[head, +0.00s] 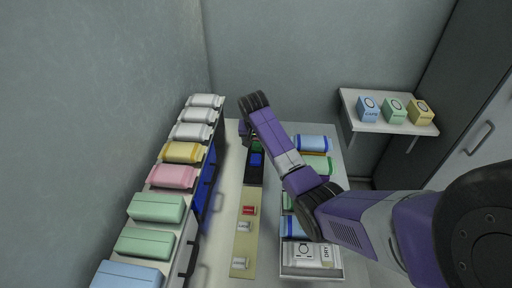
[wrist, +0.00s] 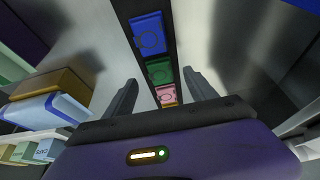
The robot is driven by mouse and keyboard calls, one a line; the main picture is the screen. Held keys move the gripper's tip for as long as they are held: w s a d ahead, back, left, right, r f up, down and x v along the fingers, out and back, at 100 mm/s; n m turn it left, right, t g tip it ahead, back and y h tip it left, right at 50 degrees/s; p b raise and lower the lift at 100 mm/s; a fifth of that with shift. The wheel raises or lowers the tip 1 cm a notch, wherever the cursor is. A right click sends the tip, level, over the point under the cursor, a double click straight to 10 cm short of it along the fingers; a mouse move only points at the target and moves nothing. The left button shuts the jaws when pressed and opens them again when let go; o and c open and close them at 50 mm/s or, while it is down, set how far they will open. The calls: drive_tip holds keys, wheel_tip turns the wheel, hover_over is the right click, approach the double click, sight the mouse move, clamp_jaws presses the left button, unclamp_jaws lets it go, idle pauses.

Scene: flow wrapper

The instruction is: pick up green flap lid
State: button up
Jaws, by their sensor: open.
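The green flap lid (wrist: 160,72) lies in a dark strip, between a blue flap lid (wrist: 148,36) and a pink flap lid (wrist: 167,95) in the wrist view. My gripper (wrist: 160,78) is open and empty, with its two fingers apart on either side of the strip. The green lid shows between the fingertips; how far above it they are I cannot tell. In the head view the green lid (head: 257,146) is partly hidden by my arm, next to the blue lid (head: 256,160). The pink lid is hidden there.
Left of the strip a rack holds a row of packs (head: 172,176). Right of it a white tray (head: 312,273) holds several packs, partly under my arm. A pale yellow strip (head: 245,247) with small red and white items lies nearer. A wall shelf (head: 377,127) carries three boxes.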

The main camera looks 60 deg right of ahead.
sight(257, 146)
drive_tip(key=shift+x, duration=1.7)
drive_tip(key=shift+w+d+r, duration=0.1)
drive_tip(key=shift+c, duration=0.4)
drive_tip(key=c, duration=1.3)
